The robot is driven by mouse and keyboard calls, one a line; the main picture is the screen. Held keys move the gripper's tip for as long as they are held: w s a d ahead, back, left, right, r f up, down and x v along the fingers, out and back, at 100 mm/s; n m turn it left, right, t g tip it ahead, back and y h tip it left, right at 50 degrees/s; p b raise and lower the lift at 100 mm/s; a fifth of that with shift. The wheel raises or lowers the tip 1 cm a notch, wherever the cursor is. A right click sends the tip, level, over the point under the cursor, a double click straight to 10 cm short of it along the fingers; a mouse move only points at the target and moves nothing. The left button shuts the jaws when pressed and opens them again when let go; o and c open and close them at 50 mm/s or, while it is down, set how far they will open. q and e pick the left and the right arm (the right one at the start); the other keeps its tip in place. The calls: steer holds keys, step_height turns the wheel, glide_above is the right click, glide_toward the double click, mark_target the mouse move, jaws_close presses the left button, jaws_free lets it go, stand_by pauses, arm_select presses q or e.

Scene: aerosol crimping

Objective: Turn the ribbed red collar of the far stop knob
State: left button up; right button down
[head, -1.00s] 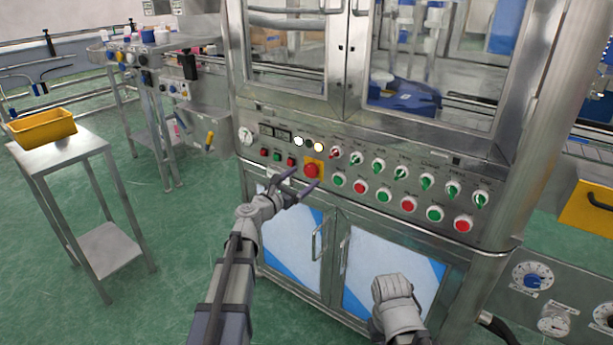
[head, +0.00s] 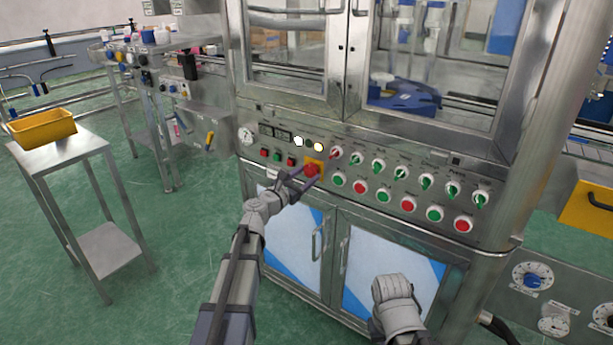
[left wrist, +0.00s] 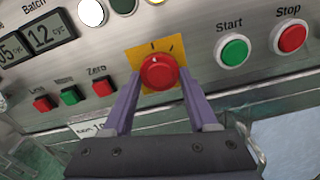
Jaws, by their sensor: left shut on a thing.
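The red stop knob (head: 311,169) sits on a yellow square plate (left wrist: 138,58) on the steel control panel. In the left wrist view the knob (left wrist: 160,72) faces me, with a small white mark on its face. My left gripper (left wrist: 160,78) has its two purple fingers on either side of the knob, shut on its red collar. The collar's ribs are too small to make out. In the head view the left gripper (head: 307,178) reaches up to the knob from below left. My right gripper (head: 392,288) hangs before the lower cabinet doors; its fingers cannot be made out.
Small red and green buttons (left wrist: 69,96) lie left of the knob. A green Start button (left wrist: 233,50) and red Stop button (left wrist: 291,37) lie right. Green-handled selector switches (head: 401,173) line the panel. A yellow bin (head: 42,128) stands on a side table at left.

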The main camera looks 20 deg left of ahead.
arm_select(q)
steer(key=c, duration=0.4)
steer(key=shift+m, duration=0.3)
steer(key=m, duration=0.3)
steer(key=shift+a+r+m, duration=0.1)
steer(key=shift+m, duration=1.9)
steer(key=shift+w, duration=0.1)
steer(key=o, duration=1.4)
